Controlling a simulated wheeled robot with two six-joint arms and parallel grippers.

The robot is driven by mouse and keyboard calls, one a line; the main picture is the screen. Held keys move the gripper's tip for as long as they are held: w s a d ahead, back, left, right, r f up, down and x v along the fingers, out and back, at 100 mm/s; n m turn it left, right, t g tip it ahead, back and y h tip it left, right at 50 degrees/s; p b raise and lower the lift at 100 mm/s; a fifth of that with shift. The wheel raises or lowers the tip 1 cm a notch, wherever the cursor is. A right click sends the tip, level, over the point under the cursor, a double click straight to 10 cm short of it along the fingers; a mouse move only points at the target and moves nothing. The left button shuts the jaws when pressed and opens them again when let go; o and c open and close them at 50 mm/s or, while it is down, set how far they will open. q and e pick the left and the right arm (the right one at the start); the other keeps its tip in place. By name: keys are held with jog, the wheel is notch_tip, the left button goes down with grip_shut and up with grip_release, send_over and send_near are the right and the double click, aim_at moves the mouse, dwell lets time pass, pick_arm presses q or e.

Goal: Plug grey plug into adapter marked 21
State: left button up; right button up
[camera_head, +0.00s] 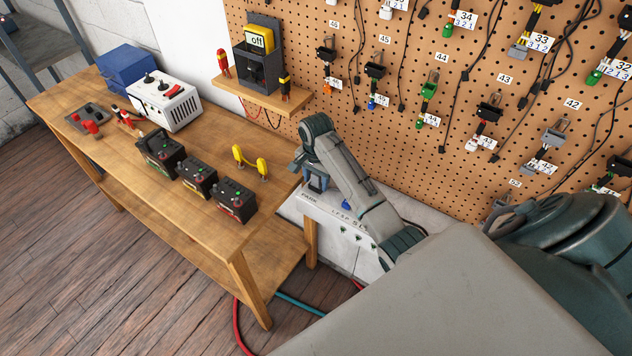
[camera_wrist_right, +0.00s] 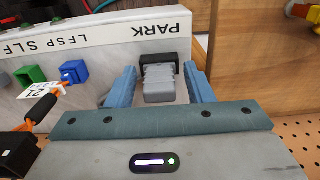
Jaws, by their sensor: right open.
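The grey plug (camera_wrist_right: 158,84) is in the right wrist view, at a black socket (camera_wrist_right: 158,60) on the panel under the word PARK. My right gripper (camera_wrist_right: 160,70) is open, with one blue finger on each side of the plug and gaps showing between. In the head view my right gripper (camera_head: 317,182) points down at the labelled panel; the plug is hidden there. A white tag (camera_wrist_right: 40,91) that seems to read 21 shows left of the gripper, by an orange wire and a black connector (camera_wrist_right: 42,108). My left gripper is not in view.
The panel (camera_head: 335,214) stands against the workbench's right end. Blue (camera_wrist_right: 74,72) and green (camera_wrist_right: 32,75) connectors sit beside the black socket. The workbench (camera_head: 150,210) holds several batteries and a white charger (camera_head: 165,103). A pegboard (camera_head: 410,130) with numbered adapters rises behind.

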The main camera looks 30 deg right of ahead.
jog(key=c, duration=0.7)
jog(key=shift+o, duration=0.2)
jog(key=shift+r, duration=0.15)
jog(key=shift+r+p, duration=0.5)
jog(key=shift+r, duration=1.6)
